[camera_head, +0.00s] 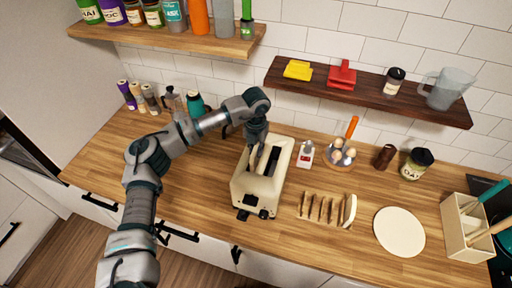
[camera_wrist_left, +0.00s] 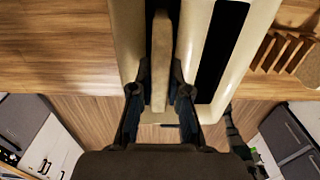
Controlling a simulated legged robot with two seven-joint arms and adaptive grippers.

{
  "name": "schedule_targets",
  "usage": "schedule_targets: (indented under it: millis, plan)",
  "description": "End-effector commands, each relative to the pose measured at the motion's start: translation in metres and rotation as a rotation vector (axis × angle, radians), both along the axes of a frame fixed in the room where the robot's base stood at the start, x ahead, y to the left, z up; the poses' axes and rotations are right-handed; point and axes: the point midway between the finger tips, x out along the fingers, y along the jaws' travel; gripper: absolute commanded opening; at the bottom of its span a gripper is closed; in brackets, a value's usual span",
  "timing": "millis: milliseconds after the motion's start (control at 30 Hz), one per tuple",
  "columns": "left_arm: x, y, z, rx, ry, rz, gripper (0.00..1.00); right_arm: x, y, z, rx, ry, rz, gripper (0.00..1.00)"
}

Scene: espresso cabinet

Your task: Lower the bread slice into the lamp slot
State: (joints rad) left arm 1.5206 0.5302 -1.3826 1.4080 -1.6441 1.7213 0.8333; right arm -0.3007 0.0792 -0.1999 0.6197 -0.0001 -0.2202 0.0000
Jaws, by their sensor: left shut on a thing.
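The cream toaster (camera_head: 278,165) stands on the counter with two long slots on top. It fills the top of the left wrist view (camera_wrist_left: 206,60). My left gripper (camera_head: 258,150) is over the toaster, pointing down. It is shut on a bread slice (camera_wrist_left: 160,50), which is on edge and lined up with the left slot in the wrist view. How deep the slice sits in the slot I cannot tell. The other slot (camera_wrist_left: 225,50) looks dark and empty. My right gripper is not in view. I see no lamp that I can make out.
A wooden toast rack (camera_head: 322,211) with a slice at its right end stands right of the toaster. A white plate (camera_head: 400,232) lies farther right. A small red-and-white item (camera_head: 306,154) and an egg holder (camera_head: 341,154) stand behind. Shelves (camera_head: 370,92) hang above.

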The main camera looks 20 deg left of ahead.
Motion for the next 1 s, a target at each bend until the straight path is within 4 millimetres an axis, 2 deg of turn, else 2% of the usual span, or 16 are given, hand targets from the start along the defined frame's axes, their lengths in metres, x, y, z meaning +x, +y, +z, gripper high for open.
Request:
schedule_targets:
  millis: [333,367,467,700,800,1000]
  plan:
    - [0.0,0.0001,-0.0035,0.0,-0.001,0.0,0.0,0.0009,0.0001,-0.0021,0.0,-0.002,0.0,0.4]
    - [0.0,0.0001,-0.0035,0.0,0.0,0.0,0.18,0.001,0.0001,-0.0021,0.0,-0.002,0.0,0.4]
    - [0.0001,0.0001,-0.0036,0.0,0.0,0.0,0.43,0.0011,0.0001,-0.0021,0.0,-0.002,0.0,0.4]
    - [0.0,0.0,-0.0037,0.0,0.0,0.0,0.47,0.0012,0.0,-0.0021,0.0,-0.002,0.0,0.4]
    - [0.0,0.0,-0.0037,0.0,0.0,0.0,0.7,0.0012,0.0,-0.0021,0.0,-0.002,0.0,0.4]
    - [0.0,0.0,-0.0037,0.0,0.0,0.0,0.7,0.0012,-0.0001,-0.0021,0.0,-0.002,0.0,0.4]
